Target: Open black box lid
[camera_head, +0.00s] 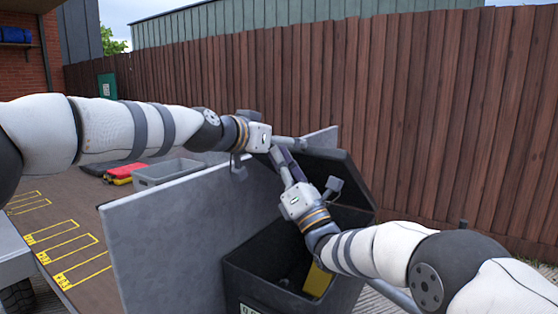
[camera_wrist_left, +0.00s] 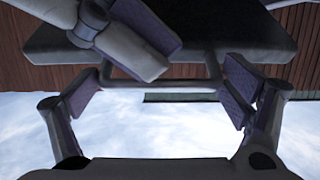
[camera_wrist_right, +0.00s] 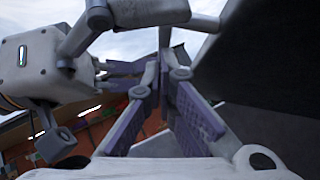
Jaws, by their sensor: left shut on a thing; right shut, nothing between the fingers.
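The black box (camera_head: 262,275) is a dark bin in the middle of the head view, with its top open. Its black lid (camera_head: 345,172) stands raised and tilted back on the far side; its dark underside fills the right of the right wrist view (camera_wrist_right: 275,75). My left gripper (camera_head: 292,143) is at the lid's upper edge.
A grey panel (camera_head: 175,235) stands upright left of the box, close to it. A yellow thing (camera_head: 318,281) lies inside the box. A grey crate (camera_head: 165,172) and red and black items (camera_head: 127,170) lie farther left. A brown wooden fence (camera_head: 450,120) runs behind.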

